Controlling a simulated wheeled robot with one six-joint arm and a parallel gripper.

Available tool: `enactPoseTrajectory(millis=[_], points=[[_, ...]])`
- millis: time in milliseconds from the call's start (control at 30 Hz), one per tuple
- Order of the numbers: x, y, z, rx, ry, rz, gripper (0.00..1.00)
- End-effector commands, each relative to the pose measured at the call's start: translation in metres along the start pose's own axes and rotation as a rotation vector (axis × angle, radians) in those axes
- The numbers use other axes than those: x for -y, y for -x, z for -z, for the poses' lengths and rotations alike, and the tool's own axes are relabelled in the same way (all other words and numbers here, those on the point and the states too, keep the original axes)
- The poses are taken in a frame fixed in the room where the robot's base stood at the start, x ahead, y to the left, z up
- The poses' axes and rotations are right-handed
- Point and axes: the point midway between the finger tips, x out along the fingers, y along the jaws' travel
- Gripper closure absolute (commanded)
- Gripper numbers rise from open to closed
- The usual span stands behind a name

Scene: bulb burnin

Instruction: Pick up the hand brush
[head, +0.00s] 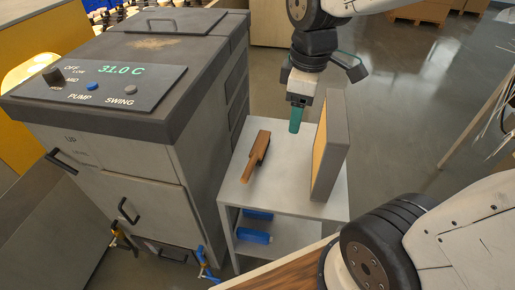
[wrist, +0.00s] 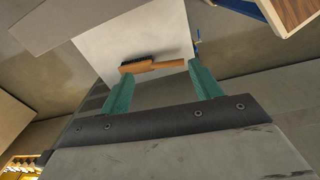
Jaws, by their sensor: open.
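The hand brush (head: 257,156) is brown with a wooden handle and lies on top of a small white side table (head: 285,193). In the wrist view the brush (wrist: 152,65) shows an orange-brown back and handle with dark bristles along one edge. It lies crosswise beyond the fingertips, the handle end toward the right finger. My gripper (head: 296,118) hangs above the table, to the right of and higher than the brush. Its two green fingers are spread apart, with nothing between them, in the wrist view (wrist: 160,80).
An upright panel (head: 331,145), grey with a tan face, stands on the table right of the brush. A large grey machine (head: 125,170) with a 31.0 C display stands close on the left. Blue items (head: 254,236) lie on the lower shelf. Open floor (head: 410,110) lies to the right.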

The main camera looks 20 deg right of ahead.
Motion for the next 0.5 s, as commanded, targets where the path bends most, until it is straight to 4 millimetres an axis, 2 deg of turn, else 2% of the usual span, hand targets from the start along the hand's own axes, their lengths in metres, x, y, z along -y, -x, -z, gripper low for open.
enactPoseTrajectory(millis=[200, 400, 500], points=[[-0.047, -0.068, 0.054, 0.015, 0.636, 0.038, 0.36], [-0.073, -0.139, 0.092, 0.008, 1.173, 0.067, 0.36], [-0.081, -0.168, 0.104, 0.001, 1.369, 0.075, 0.36]])
